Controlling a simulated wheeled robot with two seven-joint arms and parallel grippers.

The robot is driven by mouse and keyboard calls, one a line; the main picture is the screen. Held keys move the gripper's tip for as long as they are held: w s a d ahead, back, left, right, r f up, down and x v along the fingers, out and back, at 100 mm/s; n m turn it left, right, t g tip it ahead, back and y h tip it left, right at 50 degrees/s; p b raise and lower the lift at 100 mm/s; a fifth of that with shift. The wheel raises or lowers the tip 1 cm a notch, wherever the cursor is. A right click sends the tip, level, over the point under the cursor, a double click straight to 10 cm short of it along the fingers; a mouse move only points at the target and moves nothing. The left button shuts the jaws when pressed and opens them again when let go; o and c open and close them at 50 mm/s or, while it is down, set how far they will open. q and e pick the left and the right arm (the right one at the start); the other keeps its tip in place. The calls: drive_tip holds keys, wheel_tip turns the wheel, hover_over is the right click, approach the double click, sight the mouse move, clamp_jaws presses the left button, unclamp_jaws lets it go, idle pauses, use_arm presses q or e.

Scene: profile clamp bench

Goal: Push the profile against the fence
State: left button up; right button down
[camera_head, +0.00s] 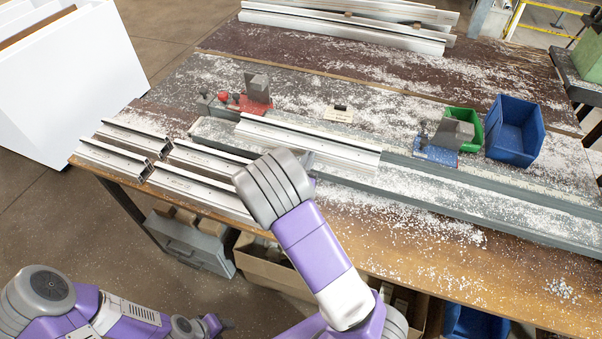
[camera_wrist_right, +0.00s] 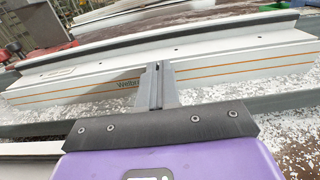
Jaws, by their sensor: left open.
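The silver-white profile (camera_head: 330,151) lies lengthwise on the long grey bench bed (camera_head: 420,195), between a red clamp block and a blue one. In the right wrist view the profile (camera_wrist_right: 225,67) shows orange lines along its near face. A long raised dark edge (camera_wrist_right: 110,46) runs behind it; I cannot tell whether this is the fence or whether the profile touches it. My right gripper (camera_wrist_right: 160,68) is shut and empty, its fingertips at the profile's near face; contact is unclear. In the head view my wrist mostly hides its fingers. My left gripper (camera_head: 222,324) is open, low, away from the bench.
The red clamp block (camera_head: 255,95) stands at the left and the blue one (camera_head: 440,143) at the right. Blue (camera_head: 515,128) and green (camera_head: 466,127) bins stand behind. Several loose profiles (camera_head: 190,170) lie front left. Pale chips litter the wooden table (camera_head: 400,245).

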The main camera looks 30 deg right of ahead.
drive_tip(key=shift+s+a+r, duration=0.1)
drive_tip(key=shift+s+r, duration=0.05)
drive_tip(key=p+v, duration=0.1)
drive_tip(key=v, duration=1.2)
drive_tip(key=shift+s+a+p, duration=0.15)
drive_tip(key=shift+a+p, duration=0.2)
